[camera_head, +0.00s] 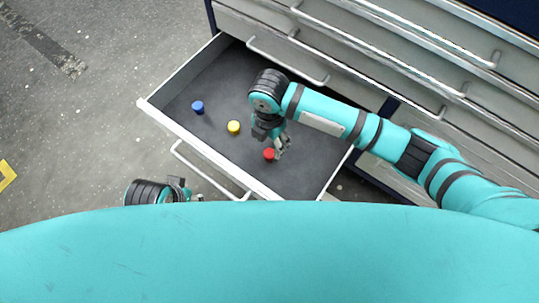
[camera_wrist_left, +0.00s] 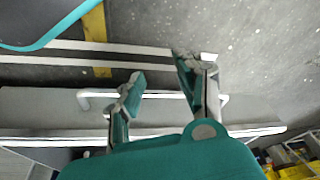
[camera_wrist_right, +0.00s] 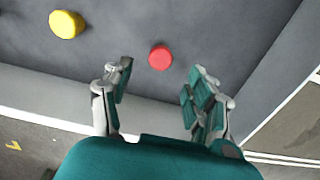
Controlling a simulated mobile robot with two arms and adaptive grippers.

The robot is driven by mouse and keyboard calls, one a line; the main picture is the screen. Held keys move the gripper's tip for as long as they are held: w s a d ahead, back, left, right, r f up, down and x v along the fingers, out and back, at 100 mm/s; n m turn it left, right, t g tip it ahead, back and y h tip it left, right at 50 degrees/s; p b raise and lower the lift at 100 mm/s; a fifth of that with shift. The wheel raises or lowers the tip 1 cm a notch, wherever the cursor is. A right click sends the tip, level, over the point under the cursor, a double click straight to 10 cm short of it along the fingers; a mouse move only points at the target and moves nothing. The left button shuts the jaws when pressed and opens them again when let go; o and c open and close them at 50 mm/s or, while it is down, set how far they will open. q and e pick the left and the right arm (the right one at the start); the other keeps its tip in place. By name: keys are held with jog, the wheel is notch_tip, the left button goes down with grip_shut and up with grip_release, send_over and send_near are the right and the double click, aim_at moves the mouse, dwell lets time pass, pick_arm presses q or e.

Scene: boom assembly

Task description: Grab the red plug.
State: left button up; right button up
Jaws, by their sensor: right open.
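The red plug (camera_head: 269,154) stands on the dark floor of the open drawer (camera_head: 225,70), near its right part. My right gripper (camera_head: 281,147) is over the drawer, close beside the red plug. In the right wrist view the red plug (camera_wrist_right: 160,57) shows ahead of and between the open fingertips of my right gripper (camera_wrist_right: 157,85), with nothing held. My left gripper (camera_head: 198,197) is outside the drawer, in front of its handle. In the left wrist view the fingers of my left gripper (camera_wrist_left: 160,75) are spread apart and empty.
A yellow plug (camera_head: 233,127) and a blue plug (camera_head: 198,107) stand left of the red plug in the same drawer. The drawer's pale front wall (camera_head: 190,146) and side walls surround them. Closed drawers (camera_head: 370,45) rise behind. Grey floor lies to the left.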

aim_at(270, 153)
notch_tip(270, 153, down, 2)
jog(key=shift+f, duration=0.15)
jog(key=shift+f+b, duration=0.2)
jog(key=shift+b, duration=0.1)
notch_tip(270, 153, down, 5)
jog(key=shift+r+b, duration=0.1)
jog(key=shift+b, duration=0.85)
pick_arm(q)
jog(key=shift+s+v, duration=0.25)
jog(key=shift+v, duration=0.8)
pick_arm(e)
jog(key=shift+r, duration=0.1)
jog(key=c, duration=0.9)
